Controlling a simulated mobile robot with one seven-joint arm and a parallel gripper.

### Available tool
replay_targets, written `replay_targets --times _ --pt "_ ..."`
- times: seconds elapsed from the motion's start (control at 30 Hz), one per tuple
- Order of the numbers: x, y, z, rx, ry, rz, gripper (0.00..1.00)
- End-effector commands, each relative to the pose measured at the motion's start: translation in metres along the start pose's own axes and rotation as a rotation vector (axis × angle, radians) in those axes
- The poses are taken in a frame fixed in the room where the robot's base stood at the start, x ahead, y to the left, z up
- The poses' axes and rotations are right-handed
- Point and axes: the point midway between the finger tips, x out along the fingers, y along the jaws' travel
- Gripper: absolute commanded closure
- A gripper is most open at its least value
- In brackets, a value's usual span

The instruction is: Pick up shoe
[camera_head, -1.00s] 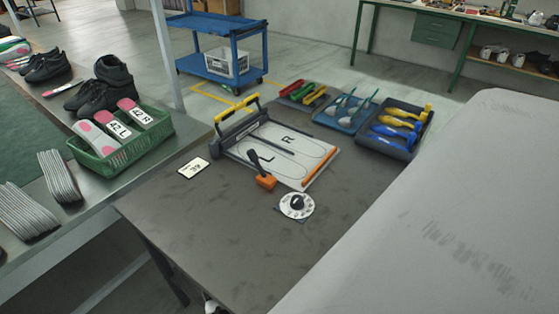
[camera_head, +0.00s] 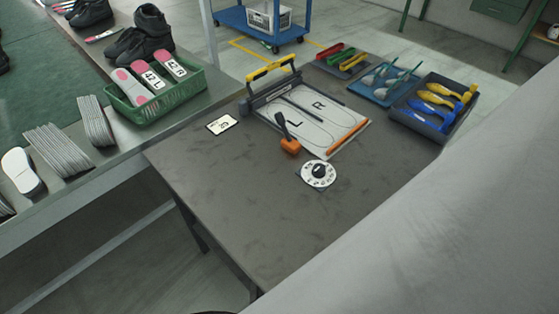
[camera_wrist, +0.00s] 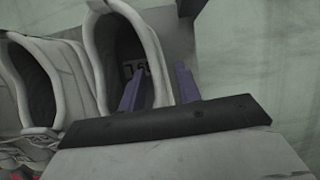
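In the wrist view, two pale grey-white shoes stand side by side, their dark openings facing the camera. The nearer, right shoe (camera_wrist: 103,40) has a small printed label inside. The left shoe (camera_wrist: 65,75) has laces at its lower end. My gripper (camera_wrist: 160,85) has two purple fingers with a clear gap between them. The left finger shows in the right shoe's opening and the right finger beside its outer edge, so the collar wall appears to lie between them. I cannot tell whether they touch it. In the head view neither my gripper nor these pale shoes show.
A dark table (camera_head: 240,205) holds a sizing board (camera_head: 345,122), a dial (camera_head: 318,174), a card (camera_head: 222,124) and tool trays (camera_head: 449,120). The left bench (camera_head: 85,168) carries a green basket (camera_head: 160,110) of insoles and black shoes (camera_head: 138,38). A large grey surface blocks the lower right.

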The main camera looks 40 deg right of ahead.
Motion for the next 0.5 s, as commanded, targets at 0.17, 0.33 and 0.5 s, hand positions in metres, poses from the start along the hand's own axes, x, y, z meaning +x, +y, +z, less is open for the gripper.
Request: replay_targets --times 0.17,0.33,0.5 --pt "0.0099 -0.0003 -0.0001 0.000 0.000 0.000 0.67" --pt "0.0097 -0.0004 -0.0002 -0.001 0.001 0.000 0.67" --pt "0.0096 -0.0006 -0.0002 -0.001 0.001 0.000 0.89"
